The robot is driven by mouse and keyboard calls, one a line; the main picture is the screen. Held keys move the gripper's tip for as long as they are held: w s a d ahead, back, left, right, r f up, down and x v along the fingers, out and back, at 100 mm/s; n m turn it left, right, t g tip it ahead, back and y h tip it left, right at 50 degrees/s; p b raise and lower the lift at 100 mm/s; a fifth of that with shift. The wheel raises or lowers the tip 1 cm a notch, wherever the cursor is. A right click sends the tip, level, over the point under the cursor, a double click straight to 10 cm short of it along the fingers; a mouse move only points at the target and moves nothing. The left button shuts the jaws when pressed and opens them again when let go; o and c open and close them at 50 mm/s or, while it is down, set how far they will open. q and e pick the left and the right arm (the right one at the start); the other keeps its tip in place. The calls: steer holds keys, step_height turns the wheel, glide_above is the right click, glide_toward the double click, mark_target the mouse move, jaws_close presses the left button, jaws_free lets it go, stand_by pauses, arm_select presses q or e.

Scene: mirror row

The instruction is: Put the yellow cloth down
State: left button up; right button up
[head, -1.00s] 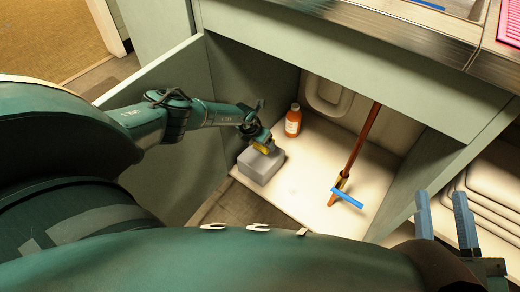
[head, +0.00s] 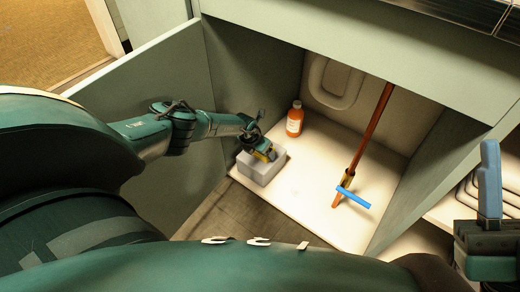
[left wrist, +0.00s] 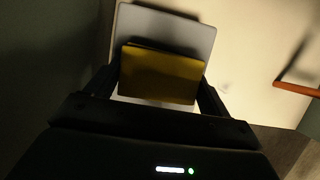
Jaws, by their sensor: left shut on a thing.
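The yellow cloth (head: 269,155) is a small folded piece between the jaws of my left gripper (head: 263,150). In the left wrist view the cloth (left wrist: 160,75) shows as a flat yellow block between the two dark fingers. It is right over a grey box (head: 258,172) in the open cabinet, and that box (left wrist: 165,30) fills the space behind it in the left wrist view. I cannot tell whether the cloth touches the box top. My right gripper (head: 507,165) is at the right edge, empty, with one blue finger showing and the other out of frame.
An orange bottle (head: 295,121) stands behind the box. A reddish-brown pole (head: 371,132) with a blue crosspiece (head: 352,198) leans to the right. The cabinet's pale floor (head: 300,190) is clear between them. The open door (head: 150,110) is at the left.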

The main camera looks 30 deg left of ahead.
arm_select(q)
steer(key=o, duration=1)
steer(key=shift+f, duration=0.1)
steer(key=shift+c, duration=0.2)
arm_select(e)
steer(key=shift+r, duration=0.1)
arm_select(q)
steer(key=shift+s+r+p, duration=0.1)
steer(key=shift+r+p, duration=0.35)
steer(key=shift+r, duration=0.05)
steer(key=p+v, duration=0.5)
steer(key=p, duration=0.1)
steer(key=shift+r, duration=0.1)
steer(key=p+v, duration=0.6)
steer(key=p, duration=0.1)
arm_select(e)
step_height(320, 180, down, 8)
steer(key=d+m+g+h, duration=0.1)
steer(key=m+g+h, duration=0.2)
steer(key=m+h, duration=0.3)
steer(key=h, duration=0.3)
steer(key=shift+s+r+m, duration=0.25)
steer(key=shift+s+m, duration=0.05)
arm_select(q)
steer(key=shift+s, duration=0.15)
arm_select(e)
steer(key=shift+s, duration=0.1)
